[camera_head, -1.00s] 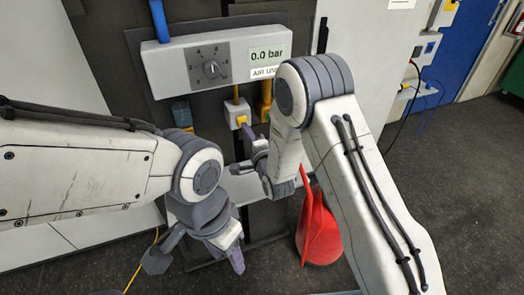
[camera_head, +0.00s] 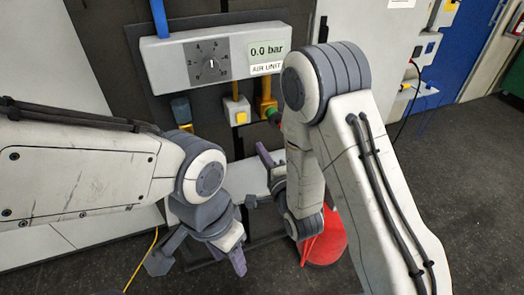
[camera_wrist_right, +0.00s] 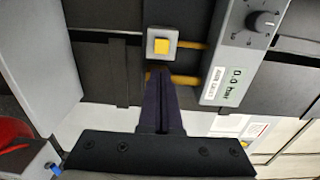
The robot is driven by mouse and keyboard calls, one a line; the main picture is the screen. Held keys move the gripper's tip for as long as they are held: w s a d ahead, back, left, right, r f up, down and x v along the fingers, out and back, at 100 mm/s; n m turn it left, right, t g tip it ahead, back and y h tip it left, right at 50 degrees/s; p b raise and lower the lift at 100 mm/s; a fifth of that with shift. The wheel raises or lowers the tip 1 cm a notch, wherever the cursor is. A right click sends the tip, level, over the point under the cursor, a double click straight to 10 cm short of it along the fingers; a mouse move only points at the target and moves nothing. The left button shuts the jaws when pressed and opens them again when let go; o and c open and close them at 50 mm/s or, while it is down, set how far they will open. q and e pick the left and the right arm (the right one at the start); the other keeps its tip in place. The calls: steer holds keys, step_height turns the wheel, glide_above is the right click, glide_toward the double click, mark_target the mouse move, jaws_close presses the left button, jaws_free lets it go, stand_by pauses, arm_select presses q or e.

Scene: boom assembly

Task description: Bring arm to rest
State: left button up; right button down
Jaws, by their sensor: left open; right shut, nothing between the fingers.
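My right gripper (camera_head: 265,155) is in front of the wall below the air unit. Its purple fingers are together, and they show shut and empty in the right wrist view (camera_wrist_right: 162,105). There the fingertips appear just below a box with a yellow button (camera_wrist_right: 161,46), apart from it as far as I can tell. My left gripper (camera_head: 238,260) hangs at the lower left of the head view, pointing down, open, with only one purple finger clear. The air unit (camera_head: 160,60) has a dial (camera_head: 210,62) and a display reading 0.0 bar (camera_head: 267,48).
The yellow-button box (camera_head: 240,117) sits on a pipe under the air unit. A green fitting (camera_head: 275,115) is beside it, partly hidden by my right arm. A red object (camera_head: 328,240) stands on the floor below my right arm. Dark floor (camera_head: 465,190) is open at right.

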steer(key=s+a+f+n+g+h, duration=0.2)
steer(key=s+a+n+g, duration=0.2)
steer(key=s+n+g, duration=0.65)
steer(key=s+d+r+n+g+h, duration=0.1)
steer(key=s+d+r+n+g, duration=0.1)
steer(key=s+n, duration=0.3)
steer(key=s+d+r+n+g+h, duration=0.2)
steer(key=s+d+n+g, duration=0.2)
steer(key=s, duration=0.9)
steer(key=shift+s+d+r+n, duration=0.25)
steer(key=shift+d+r+n, duration=0.05)
steer(key=shift+n, duration=0.65)
